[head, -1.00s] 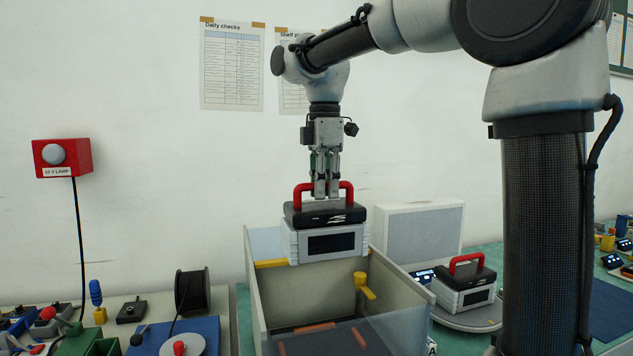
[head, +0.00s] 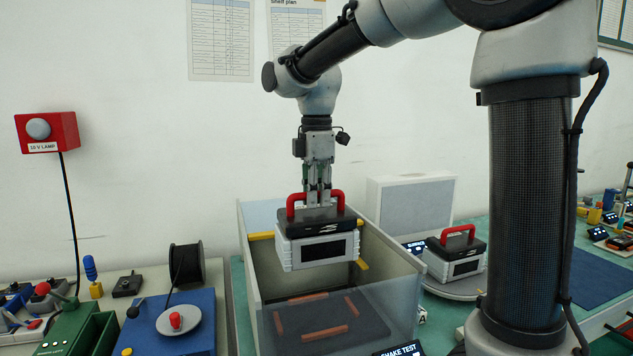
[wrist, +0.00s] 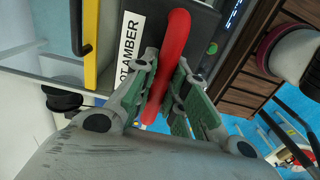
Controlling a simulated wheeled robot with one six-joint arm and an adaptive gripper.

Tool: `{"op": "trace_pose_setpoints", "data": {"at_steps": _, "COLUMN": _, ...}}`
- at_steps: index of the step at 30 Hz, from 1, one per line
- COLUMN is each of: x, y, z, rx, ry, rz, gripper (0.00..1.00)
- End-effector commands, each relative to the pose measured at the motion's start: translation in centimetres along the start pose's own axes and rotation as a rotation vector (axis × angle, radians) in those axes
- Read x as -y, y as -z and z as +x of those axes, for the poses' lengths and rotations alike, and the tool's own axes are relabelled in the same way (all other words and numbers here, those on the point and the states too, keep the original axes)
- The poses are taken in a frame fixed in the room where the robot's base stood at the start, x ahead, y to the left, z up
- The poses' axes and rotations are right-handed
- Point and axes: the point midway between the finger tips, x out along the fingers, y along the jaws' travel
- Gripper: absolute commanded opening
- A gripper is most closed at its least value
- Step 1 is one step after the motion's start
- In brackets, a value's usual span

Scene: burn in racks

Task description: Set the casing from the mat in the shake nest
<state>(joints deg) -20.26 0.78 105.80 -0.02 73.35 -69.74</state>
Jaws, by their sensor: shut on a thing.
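The casing (head: 317,251) is a white and black box with a red handle and a dark front window. My gripper (head: 318,200) is shut on its red handle and holds it level, above the shake test box. In the wrist view the red handle (wrist: 172,60) lies between the fingers of my gripper (wrist: 165,85), beside a white label reading "OT AMBER". The shake nest (head: 330,329) is a dark plate with reddish-brown strips on the floor of the clear-fronted box.
The box's walls (head: 396,262) rise around the nest, with yellow parts inside. A second similar casing (head: 456,256) stands on a round grey plate to the right. A cable spool (head: 186,264) and a blue unit (head: 190,325) stand at left.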

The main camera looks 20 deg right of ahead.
Motion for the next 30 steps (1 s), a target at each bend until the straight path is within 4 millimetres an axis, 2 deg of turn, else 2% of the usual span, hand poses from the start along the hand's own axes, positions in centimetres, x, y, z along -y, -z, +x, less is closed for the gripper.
{"op": "trace_pose_setpoints", "data": {"at_steps": 30, "x": 0.0, "y": 0.0, "z": 10.5, "rx": 0.001, "ry": 0.001, "rz": 0.0, "gripper": 0.0}}
